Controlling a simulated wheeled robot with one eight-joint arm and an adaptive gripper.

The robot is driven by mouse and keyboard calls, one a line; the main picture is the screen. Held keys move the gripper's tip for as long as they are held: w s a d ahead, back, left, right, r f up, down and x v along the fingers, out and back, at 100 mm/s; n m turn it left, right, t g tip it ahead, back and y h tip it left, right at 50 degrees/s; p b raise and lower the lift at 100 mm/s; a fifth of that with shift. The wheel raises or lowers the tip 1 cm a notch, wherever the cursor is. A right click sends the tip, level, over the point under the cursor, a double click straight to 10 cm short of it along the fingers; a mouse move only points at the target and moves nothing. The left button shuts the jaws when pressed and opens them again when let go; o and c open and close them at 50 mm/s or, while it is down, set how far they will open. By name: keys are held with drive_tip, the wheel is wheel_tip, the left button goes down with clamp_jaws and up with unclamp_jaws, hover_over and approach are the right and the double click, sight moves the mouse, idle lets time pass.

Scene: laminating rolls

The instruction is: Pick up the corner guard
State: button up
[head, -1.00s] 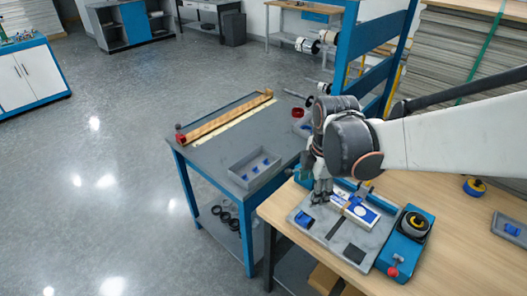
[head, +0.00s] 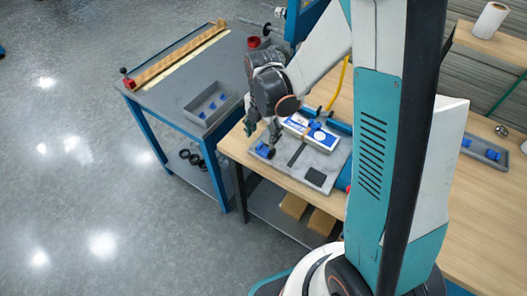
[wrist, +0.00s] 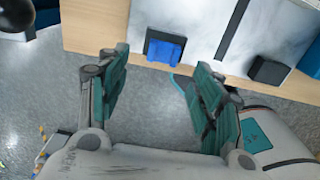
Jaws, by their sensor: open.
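A small blue piece, likely the corner guard (head: 262,149), sits on the front left of a grey plate (head: 320,160) on the wooden bench. In the wrist view the blue corner guard (wrist: 165,49) lies in or against a dark square holder. My gripper (head: 262,137) is above the plate's left end, close to this piece. In the wrist view my gripper (wrist: 160,68) is open, with both fingers apart and nothing between them. The blue piece shows beyond the fingertips, between their lines. Other blue pieces lie in a grey tray (head: 197,119) on the left table.
A grey-topped table (head: 170,95) stands left. Another tray (head: 484,152) lies right. Floor at far left is clear.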

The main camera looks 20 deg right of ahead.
sight(264, 151)
drive_tip(key=shift+s+d+f+b, duration=0.1)
drive_tip(key=shift+f+b, duration=0.5)
drive_tip(key=shift+f, duration=0.9)
drive_tip(key=shift+s+f+b, duration=0.1)
drive_tip(key=shift+f+b, duration=0.45)
drive_tip(key=shift+f, duration=0.9)
drive_tip(key=shift+r, duration=0.1)
drive_tip(key=shift+c, duration=0.6)
drive_tip(key=c, duration=0.7)
